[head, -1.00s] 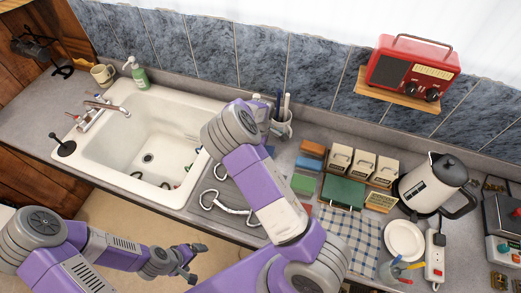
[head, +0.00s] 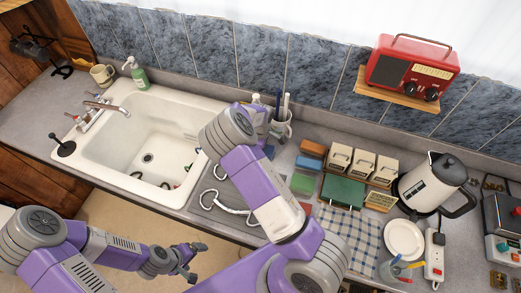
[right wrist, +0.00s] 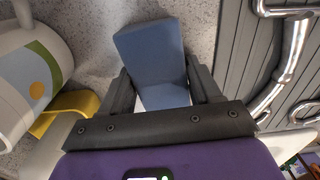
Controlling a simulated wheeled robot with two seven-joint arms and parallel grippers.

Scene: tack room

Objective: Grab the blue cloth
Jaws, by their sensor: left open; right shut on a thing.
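The blue cloth (right wrist: 152,55) looks like a thick, flat-faced blue block in the right wrist view, with a paler part near the gripper. My right gripper (right wrist: 155,90) is shut on it, with one dark finger on each side. A little blue (head: 269,151) shows beside my right arm in the head view, right of the sink. The fingertips of that gripper are hidden there by the arm. My left gripper (head: 190,262) is open and empty, low in front of the counter.
The white sink (head: 120,150) is left of my right arm, with a ridged drainboard (head: 225,192) beside it. A utensil holder (head: 283,128) stands close behind the right gripper. Boxes, a checked cloth (head: 350,240) and a kettle (head: 425,185) crowd the counter to the right.

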